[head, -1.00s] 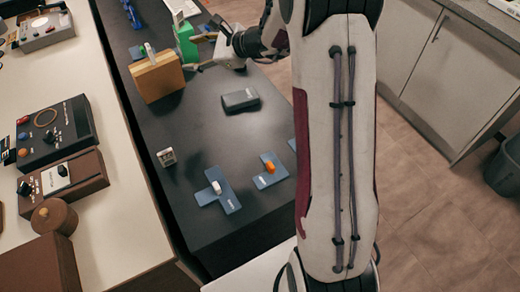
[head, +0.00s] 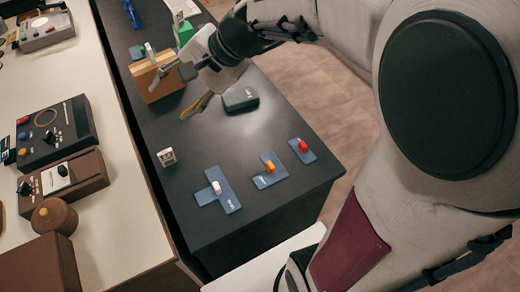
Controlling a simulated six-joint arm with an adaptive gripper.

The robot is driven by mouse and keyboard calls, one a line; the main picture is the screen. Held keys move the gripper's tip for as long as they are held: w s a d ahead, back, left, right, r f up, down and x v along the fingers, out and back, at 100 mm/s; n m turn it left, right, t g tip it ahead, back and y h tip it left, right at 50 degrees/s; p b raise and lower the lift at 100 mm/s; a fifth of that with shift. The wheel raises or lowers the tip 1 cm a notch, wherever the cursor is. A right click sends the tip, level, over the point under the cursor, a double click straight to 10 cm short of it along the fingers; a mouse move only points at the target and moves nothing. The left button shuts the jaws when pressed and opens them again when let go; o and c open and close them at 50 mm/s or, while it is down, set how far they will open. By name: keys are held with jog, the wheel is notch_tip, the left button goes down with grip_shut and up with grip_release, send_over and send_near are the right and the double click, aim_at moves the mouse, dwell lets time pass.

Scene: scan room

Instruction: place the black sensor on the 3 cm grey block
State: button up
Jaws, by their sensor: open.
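A dark grey-black, flat, rounded box (head: 241,99) lies on the dark tabletop; it may be the black sensor, but I cannot be sure. A small light grey cube (head: 166,157) with dark markings stands near the table's left edge; I cannot read its size or tell whether it is the 3 cm block. Nothing rests on the cube. My gripper (head: 174,98) is open, its fingers spread above the table, left of the dark box and above the cube in the picture. I see nothing clearly held between the fingers.
Blue plates carry a white (head: 216,187), an orange (head: 269,166) and a red piece (head: 302,145) near the table's front. A wooden block (head: 157,82) and a green object (head: 184,33) stand at the back. A pale counter with control boxes (head: 57,130) runs along the left.

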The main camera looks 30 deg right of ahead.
jog(key=s+d+n+h, duration=0.3)
jog(key=s+d+n, duration=0.1)
jog(key=s, duration=0.6)
jog(key=s+d+n+h, duration=0.3)
jog(key=s+n, duration=0.3)
jog(key=s, duration=0.4)
jog(key=shift+d+f+h, duration=0.3)
jog(key=shift+d, duration=0.3)
jog(key=shift+o, duration=0.6)
jog(key=w+d+f+m+t, duration=0.1)
jog(key=w+d+t, duration=0.15)
jog(key=w, duration=1.45)
jog(key=w+d+f+m+t, duration=0.1)
jog(key=w+d, duration=0.2)
jog(key=w, duration=1.4)
jog(key=w+d+f+h, duration=0.1)
jog(key=w+d+f, duration=0.4)
jog(key=f, duration=0.2)
jog(key=w+d+f+m+h, duration=0.1)
jog(key=w+d+f, duration=0.4)
jog(key=w+f, duration=0.1)
jog(key=w+d+f+m+t+h, duration=0.1)
jog(key=w+d+f+h, duration=0.1)
jog(key=w+d+f, duration=0.3)
jog(key=shift+w+d+f, duration=0.1)
jog(key=shift+w+f, duration=0.2)
jog(key=shift+f, duration=0.6)
jog(key=shift+w+d+f, duration=0.1)
jog(key=shift+w+f, duration=0.2)
jog(key=shift+f, duration=0.55)
